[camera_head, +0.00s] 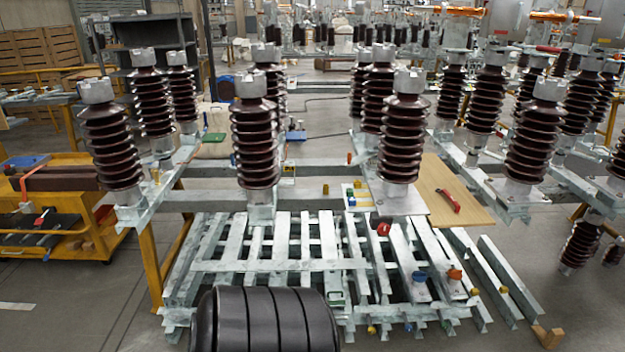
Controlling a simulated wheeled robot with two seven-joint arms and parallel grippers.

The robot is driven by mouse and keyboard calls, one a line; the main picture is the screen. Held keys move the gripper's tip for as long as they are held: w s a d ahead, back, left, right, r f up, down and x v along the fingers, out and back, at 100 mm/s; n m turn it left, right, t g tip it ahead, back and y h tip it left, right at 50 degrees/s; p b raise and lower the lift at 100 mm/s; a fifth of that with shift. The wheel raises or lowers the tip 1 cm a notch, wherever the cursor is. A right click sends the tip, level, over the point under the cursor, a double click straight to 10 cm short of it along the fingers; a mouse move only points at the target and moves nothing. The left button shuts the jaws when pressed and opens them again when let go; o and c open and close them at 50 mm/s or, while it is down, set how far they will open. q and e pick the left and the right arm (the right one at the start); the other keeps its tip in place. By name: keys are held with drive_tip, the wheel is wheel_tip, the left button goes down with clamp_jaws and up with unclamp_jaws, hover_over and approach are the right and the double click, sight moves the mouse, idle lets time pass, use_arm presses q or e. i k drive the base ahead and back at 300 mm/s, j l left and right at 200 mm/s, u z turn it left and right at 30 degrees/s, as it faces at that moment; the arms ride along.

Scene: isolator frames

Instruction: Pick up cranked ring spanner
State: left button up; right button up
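I cannot clearly make out a cranked ring spanner. A red, slightly curved, tool-like object (449,200) lies on a light wooden board (466,216) right of centre; it is too small to tell what it is. Another small red object (383,229) is at the front edge of the frame, below the middle insulators. Neither of my grippers shows in the view.
Dark brown ribbed insulators (257,140) stand upright on a galvanised steel frame (330,172). Steel bars (280,266) lie stacked in front. A yellow trolley (75,205) with tools stands at the left.

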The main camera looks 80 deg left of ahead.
sight(444, 191)
drive_tip(key=u, duration=2.15)
